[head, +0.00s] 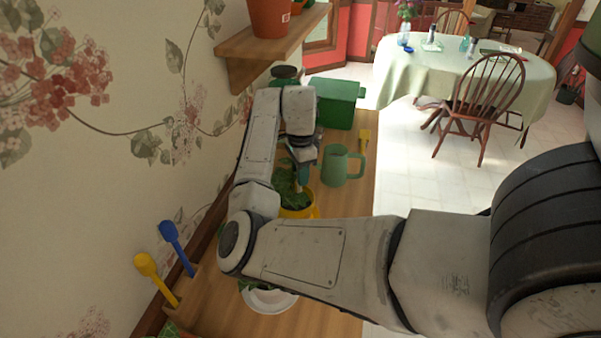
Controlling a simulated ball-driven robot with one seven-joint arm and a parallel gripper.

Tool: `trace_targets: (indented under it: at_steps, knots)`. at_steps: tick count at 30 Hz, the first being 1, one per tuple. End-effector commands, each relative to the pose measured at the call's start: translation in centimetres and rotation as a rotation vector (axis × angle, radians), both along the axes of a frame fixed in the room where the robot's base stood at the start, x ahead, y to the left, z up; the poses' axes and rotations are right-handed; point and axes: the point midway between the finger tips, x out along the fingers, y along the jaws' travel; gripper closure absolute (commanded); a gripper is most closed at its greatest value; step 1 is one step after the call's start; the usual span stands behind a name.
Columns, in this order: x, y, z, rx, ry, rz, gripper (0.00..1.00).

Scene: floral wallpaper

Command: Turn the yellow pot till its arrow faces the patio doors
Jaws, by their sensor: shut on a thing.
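The yellow pot (299,212) stands on the wooden counter in the head view, with a leafy green plant (287,186) in it. My arm hides much of the pot, and no arrow shows on the part in view. My gripper (303,175) points down at the pot from its far side. It is shut on the pot, though the fingertips are small and partly hidden at the rim. I cannot make out the patio doors for certain.
A green watering can or mug (335,166) stands close right of the pot. Behind are a green box (335,103) and a small yellow tool (364,138). A white dish (268,299) lies in front. A wall shelf (250,50) overhangs the counter's back left.

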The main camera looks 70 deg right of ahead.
Motion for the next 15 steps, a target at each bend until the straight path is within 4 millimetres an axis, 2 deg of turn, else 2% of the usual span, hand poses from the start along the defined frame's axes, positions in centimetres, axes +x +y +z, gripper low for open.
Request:
trace_targets:
  at_steps: [15]
  knots:
    - [0.01,-0.02,0.53,-0.001,-0.001,0.002,1.0]
